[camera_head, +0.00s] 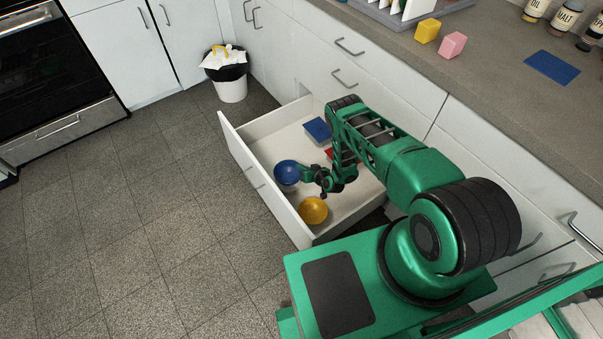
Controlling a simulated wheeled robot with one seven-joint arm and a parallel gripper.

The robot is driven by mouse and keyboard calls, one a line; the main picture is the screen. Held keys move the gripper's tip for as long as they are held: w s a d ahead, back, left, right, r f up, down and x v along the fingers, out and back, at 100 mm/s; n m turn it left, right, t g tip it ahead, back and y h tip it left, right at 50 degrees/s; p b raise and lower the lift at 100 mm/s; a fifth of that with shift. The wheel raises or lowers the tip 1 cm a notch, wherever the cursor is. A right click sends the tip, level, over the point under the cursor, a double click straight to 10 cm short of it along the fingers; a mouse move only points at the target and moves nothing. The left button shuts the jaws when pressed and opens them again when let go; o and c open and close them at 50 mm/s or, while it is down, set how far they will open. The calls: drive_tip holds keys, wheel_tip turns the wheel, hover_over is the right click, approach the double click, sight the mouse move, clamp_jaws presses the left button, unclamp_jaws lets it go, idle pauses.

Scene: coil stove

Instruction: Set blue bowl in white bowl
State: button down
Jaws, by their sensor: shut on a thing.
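The blue bowl (286,173) is in the open drawer (240,153), near its front panel. My gripper (304,174) is at the right side of the blue bowl and is shut on its rim. I cannot tell whether the bowl is lifted off the drawer floor. No white bowl can be made out in this view.
A yellow bowl (313,210) stands in the drawer close to my gripper. A blue block-like item (317,129) and a partly hidden red item (331,153) lie farther back. The counter (500,60) holds a yellow block (427,31), a pink block (452,45) and a blue mat (552,67).

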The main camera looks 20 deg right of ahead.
drive_tip(key=shift+f, duration=1.45)
drive_tip(key=shift+f, duration=0.3)
drive_tip(key=c, duration=1.9)
unclamp_jaws()
drive_tip(key=shift+s+r, duration=0.1)
drive_tip(key=shift+r, duration=0.35)
drive_tip(key=v, duration=1.1)
drive_tip(key=shift+s+d+r, duration=0.1)
drive_tip(key=shift+s+r, duration=0.05)
drive_tip(key=shift+s, duration=0.1)
